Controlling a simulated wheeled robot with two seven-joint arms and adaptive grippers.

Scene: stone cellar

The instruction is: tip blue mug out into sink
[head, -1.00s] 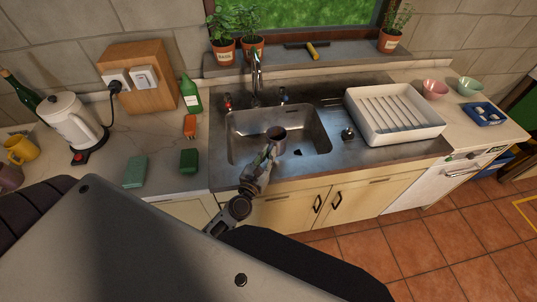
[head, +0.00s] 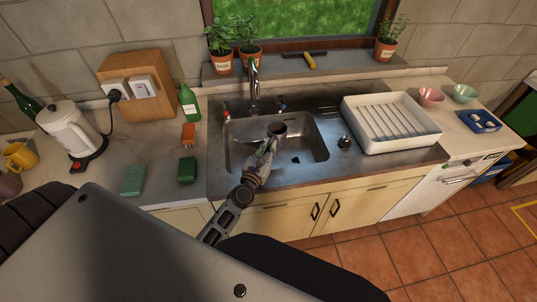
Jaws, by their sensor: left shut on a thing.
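The mug (head: 278,129) looks small and dark grey-blue in the head view and is over the sink basin. My left gripper (head: 267,147) is shut on it from the near side, with the arm reaching in from below. The fingers hide part of the mug. I cannot tell what is in it or exactly how far it is tilted. The steel sink (head: 237,155) lies below, its basin open around the mug, with a dark drain spot in its floor. My right gripper is not in view.
The tap (head: 254,88) rises behind the basin. A white dish rack (head: 408,142) stands on the right drainboard. A green bottle (head: 189,104), an orange block (head: 188,134) and a green sponge (head: 187,171) stand left of the sink. A kettle (head: 68,130) is farther left.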

